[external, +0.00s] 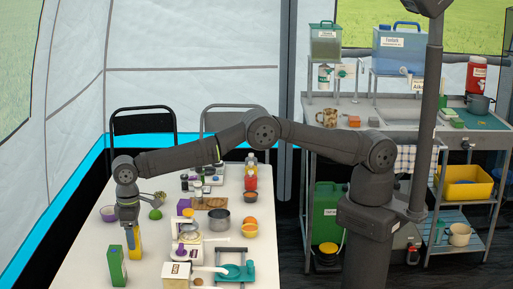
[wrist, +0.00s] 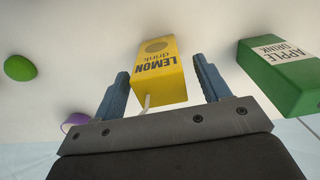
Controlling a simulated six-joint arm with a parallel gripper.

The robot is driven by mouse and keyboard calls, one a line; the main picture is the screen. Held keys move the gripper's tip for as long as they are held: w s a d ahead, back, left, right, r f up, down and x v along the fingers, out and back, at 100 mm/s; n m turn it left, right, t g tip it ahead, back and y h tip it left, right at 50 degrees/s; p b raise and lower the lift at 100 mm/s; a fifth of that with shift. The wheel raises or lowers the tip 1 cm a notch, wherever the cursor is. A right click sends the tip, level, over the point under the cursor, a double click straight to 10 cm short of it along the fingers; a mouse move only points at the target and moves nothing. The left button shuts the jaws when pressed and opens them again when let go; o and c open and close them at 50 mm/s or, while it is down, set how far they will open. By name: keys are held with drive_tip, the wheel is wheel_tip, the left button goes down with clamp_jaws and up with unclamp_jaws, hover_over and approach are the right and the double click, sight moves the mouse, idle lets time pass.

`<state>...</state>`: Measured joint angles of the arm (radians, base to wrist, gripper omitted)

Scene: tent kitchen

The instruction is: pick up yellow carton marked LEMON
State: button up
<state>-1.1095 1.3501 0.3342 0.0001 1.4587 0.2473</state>
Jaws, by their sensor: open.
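The yellow carton marked LEMON (wrist: 158,72) stands on the white table, with a pale straw at its near end in the wrist view. In the external view the yellow carton (external: 134,243) shows below my gripper (external: 130,222), partly hidden by it. In the wrist view my gripper (wrist: 160,92) is open, with one blue-grey finger on each side of the carton. A gap shows between the carton and each finger. Whether the fingertips reach down level with the carton is hard to tell.
A green carton marked APPLE DRINK (wrist: 285,75) stands close to the right finger; it also shows in the external view (external: 116,266). A green round fruit (wrist: 20,68) lies to the left. A purple-rimmed bowl (wrist: 75,121) is partly hidden. Several pots and containers crowd the table's right side.

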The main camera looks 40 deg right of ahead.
drive_tip(key=shift+f, duration=0.35)
drive_tip(key=c, duration=1)
drive_tip(key=shift+r, duration=0.15)
drive_tip(key=shift+c, duration=0.2)
